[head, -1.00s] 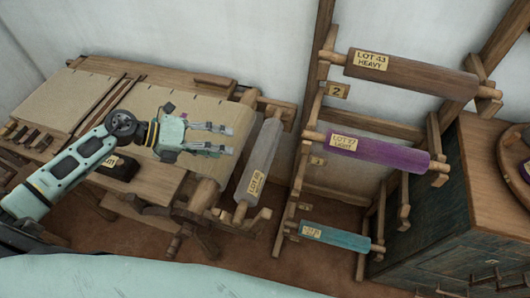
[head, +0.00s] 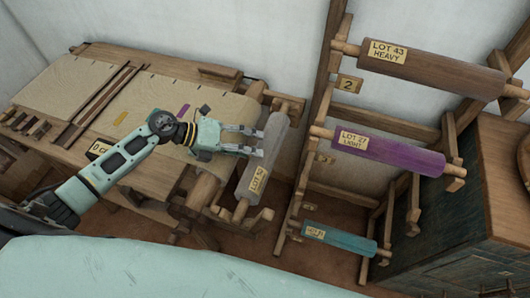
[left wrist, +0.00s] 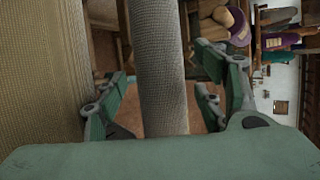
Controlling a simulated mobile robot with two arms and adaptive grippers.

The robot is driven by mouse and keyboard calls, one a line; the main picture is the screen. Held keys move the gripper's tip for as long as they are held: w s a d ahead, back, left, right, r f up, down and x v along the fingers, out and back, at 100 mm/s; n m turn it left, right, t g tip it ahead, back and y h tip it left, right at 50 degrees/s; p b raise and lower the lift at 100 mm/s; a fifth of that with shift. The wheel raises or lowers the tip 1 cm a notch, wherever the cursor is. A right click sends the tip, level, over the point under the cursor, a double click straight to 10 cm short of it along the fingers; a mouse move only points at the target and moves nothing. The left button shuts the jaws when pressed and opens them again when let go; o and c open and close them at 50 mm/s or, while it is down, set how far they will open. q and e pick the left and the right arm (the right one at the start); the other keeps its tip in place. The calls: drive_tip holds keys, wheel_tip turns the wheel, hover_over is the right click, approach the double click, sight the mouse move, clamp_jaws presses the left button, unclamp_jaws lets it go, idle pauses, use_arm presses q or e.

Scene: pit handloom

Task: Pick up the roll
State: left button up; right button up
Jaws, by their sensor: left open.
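A grey roll (head: 276,133) with a small yellow lot label sits on wooden supports at the right end of the loom. Its label is too small to read surely. My left gripper (head: 261,142) is open over the grey roll, with its fingers pointing right and hiding the roll's middle. In the left wrist view the grey roll (left wrist: 161,60) runs between the two spread fingers. I cannot tell whether they touch it. My right gripper is not in view.
A rack to the right holds a brown roll (head: 432,69) marked LOT 43 HEAVY, a purple roll (head: 405,158) marked LOT 27 LIGHT and a teal roll (head: 345,240). The loom (head: 70,88) with pale cloth lies left. A dark cabinet (head: 450,225) stands at the right.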

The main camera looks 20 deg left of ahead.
sight(262, 147)
use_arm(q)
drive_tip(key=p+x, duration=0.1)
drive_tip(key=x, duration=0.3)
drive_tip(key=shift+w+d+f, duration=0.2)
drive_tip(key=shift+d+f, duration=0.1)
drive_tip(key=shift+d, duration=0.15)
drive_tip(key=shift+a, duration=0.1)
drive_tip(key=c, duration=1.5)
wheel_tip(262, 147, up, 10)
drive_tip(key=shift+r, duration=0.1)
drive_tip(key=shift+c, duration=0.2)
drive_tip(key=s+a+r+n+t, duration=0.2)
drive_tip(key=s+r, duration=0.8)
drive_tip(key=r, duration=0.3)
drive_tip(key=shift+s+a+y, duration=0.2)
drive_tip(key=shift+a+y, duration=0.2)
drive_tip(key=shift+f, duration=0.15)
